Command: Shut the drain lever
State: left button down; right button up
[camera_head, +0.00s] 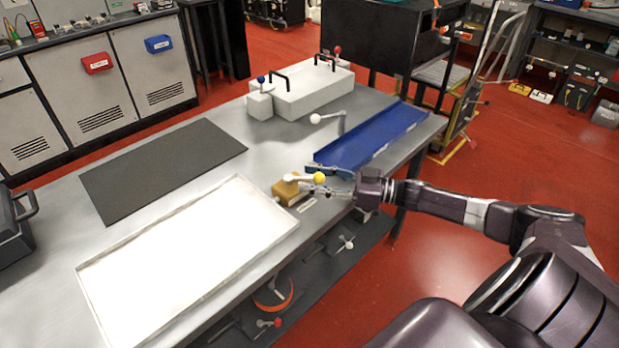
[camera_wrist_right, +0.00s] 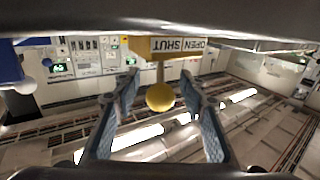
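The drain lever has a yellow ball knob (camera_head: 319,178) on a short arm from a brass-coloured block (camera_head: 287,191) at the table's front edge. In the right wrist view the yellow knob (camera_wrist_right: 160,97) hangs between my two blue-padded fingers, with gaps on both sides. A label plate (camera_wrist_right: 179,45) with the words OPEN and SHUT is behind it. My right gripper (camera_head: 322,181) is open around the knob and does not appear to touch it. My left gripper is out of view.
A white tray (camera_head: 88,268) lies left of the block and a blue tray (camera_head: 372,139) lies behind my gripper. A white lever (camera_head: 328,118) stands near the blue tray. A white box (camera_head: 312,90) and a dark mat (camera_head: 160,170) are farther back.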

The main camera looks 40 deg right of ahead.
jog(key=v, duration=1.1)
jog(key=shift+s+d, duration=0.1)
jog(key=shift+s, duration=0.05)
